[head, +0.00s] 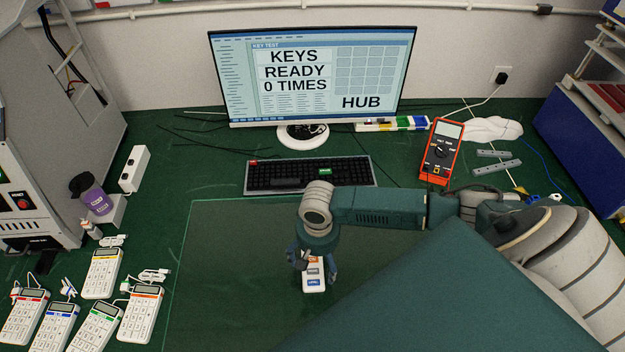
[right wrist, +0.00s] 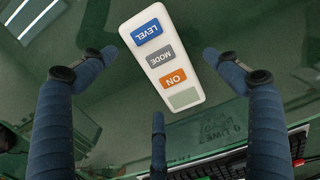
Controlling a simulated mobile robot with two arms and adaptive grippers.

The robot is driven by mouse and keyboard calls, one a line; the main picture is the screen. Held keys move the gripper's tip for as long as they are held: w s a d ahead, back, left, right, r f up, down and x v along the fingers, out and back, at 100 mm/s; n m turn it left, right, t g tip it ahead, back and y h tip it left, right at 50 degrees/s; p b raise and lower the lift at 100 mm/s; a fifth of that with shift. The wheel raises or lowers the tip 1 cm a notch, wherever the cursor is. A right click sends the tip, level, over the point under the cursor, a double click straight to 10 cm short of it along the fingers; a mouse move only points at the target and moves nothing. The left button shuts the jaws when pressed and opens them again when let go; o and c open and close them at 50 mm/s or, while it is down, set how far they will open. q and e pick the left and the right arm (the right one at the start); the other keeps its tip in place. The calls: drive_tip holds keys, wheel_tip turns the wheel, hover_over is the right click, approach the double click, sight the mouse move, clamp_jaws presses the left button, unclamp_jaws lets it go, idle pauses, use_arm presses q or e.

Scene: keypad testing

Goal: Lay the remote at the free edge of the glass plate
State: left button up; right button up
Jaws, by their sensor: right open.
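The white remote (head: 314,277), with blue, grey and orange buttons, appears to lie flat on the glass plate (head: 215,265), in from the plate's left edge. My right gripper (head: 313,264) is directly above it, pointing down. In the right wrist view the remote (right wrist: 163,62) lies between the spread dark-blue fingers of my right gripper (right wrist: 158,62). The fingers are open, with gaps showing at the remote's sides. My right arm and body hide the right part of the plate. My left gripper is not in view.
A black keyboard (head: 285,176) and a monitor (head: 312,75) stand behind the plate. An orange multimeter (head: 441,152) is at the back right. Several white keypads (head: 101,273) lie at the left. The plate's left part is clear.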

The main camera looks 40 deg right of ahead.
sight(317, 264)
drive_tip(key=shift+f, duration=0.7)
drive_tip(key=c, duration=1.5)
drive_tip(key=shift+o, duration=0.2)
drive_tip(key=shift+r, duration=0.1)
wheel_tip(317, 264, up, 20)
drive_tip(key=b, duration=0.2)
drive_tip(key=s+a+r+n+b, duration=0.2)
drive_tip(key=a+r+n+b, duration=0.3)
drive_tip(key=a+n, duration=0.1)
drive_tip(key=shift+a+r+b, duration=0.3)
drive_tip(key=shift+a+b, duration=0.05)
drive_tip(key=shift+a, duration=0.2)
drive_tip(key=shift+s, duration=0.1)
